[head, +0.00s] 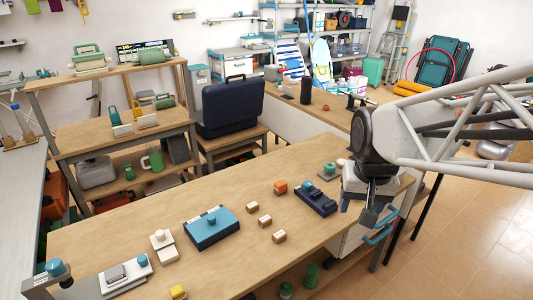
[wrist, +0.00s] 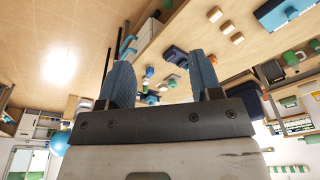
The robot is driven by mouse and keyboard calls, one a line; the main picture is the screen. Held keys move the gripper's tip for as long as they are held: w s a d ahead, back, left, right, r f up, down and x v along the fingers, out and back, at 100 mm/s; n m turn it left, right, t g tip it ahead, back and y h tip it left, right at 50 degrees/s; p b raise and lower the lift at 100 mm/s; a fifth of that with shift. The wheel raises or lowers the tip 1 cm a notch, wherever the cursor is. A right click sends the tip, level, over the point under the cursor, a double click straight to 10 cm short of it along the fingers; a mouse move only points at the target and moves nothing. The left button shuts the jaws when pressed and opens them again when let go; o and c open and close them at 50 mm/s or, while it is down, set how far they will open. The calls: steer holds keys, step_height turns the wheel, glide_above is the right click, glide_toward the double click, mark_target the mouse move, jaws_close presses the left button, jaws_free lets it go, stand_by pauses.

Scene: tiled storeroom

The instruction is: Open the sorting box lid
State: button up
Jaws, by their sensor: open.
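The likely sorting box is a blue box (head: 212,227) with a flat top and a small round knob, sitting on the wooden table (head: 130,235). Its lid looks shut. A blue box, likely the same one, shows at the top right of the wrist view (wrist: 280,12). My gripper (head: 372,214) is at the table's right end, well to the right of the box and apart from it. In the wrist view its two blue fingers (wrist: 162,72) are spread with nothing held between them.
Small wooden blocks (head: 265,221) and an orange block (head: 280,187) lie right of the box. A dark navy case (head: 317,199) and a green-knobbed item (head: 329,170) stand nearer my gripper. A white item (head: 162,243) is left of the box. A blue handle (head: 380,229) is below the gripper.

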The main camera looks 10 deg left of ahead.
steer(key=w+a+f, duration=0.3)
steer(key=w+a, duration=0.5)
steer(key=n+g, duration=0.2)
glide_above(211, 217)
steer(key=f, duration=1.9)
steer(key=shift+w+d, duration=0.1)
steer(key=shift+d, duration=0.3)
steer(key=shift+a+f, duration=0.35)
steer(key=shift+a, duration=0.15)
steer(key=shift+f, duration=3.85)
